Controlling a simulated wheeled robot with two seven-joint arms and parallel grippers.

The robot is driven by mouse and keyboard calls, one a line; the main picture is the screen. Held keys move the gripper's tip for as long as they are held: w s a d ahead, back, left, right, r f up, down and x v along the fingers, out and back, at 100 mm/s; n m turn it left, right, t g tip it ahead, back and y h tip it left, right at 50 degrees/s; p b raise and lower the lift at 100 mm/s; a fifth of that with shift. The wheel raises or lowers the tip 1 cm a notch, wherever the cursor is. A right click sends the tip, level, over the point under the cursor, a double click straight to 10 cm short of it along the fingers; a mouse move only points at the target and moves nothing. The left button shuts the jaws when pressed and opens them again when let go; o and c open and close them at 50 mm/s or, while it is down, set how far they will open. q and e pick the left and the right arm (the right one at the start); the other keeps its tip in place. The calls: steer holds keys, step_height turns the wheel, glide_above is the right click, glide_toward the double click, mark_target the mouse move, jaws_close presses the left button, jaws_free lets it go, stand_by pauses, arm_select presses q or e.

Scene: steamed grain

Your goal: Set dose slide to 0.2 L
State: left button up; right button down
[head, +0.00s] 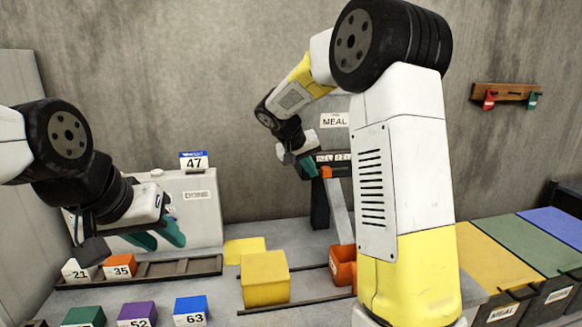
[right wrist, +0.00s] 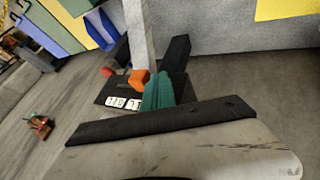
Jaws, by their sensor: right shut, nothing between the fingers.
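The dose slide's orange knob (head: 326,171) sits at a dark plate with small white number labels (head: 333,157), under the hopper marked MEAL (head: 334,120). In the right wrist view the knob (right wrist: 139,78) is beside the white labels (right wrist: 123,103), whose numbers are too blurred to read surely. My right gripper (head: 307,166) is shut and empty, its teal fingers (right wrist: 157,92) close beside the knob; I cannot tell whether they touch it. My left gripper (head: 165,238) is open and empty, over the left side of the bench.
A yellow cube (head: 265,279) stands mid-bench by dark rails. An orange scoop-like bin (head: 342,266) is partly behind my right arm. Numbered blocks, such as the blue 63 (head: 190,309), stand front left. Coloured bins (head: 495,262) line the right.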

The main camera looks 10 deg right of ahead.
steer(key=shift+d, duration=0.4)
steer(key=shift+d, duration=0.1)
steer(key=d, duration=0.6)
steer(key=shift+w+d, duration=0.1)
steer(key=shift+d, duration=0.15)
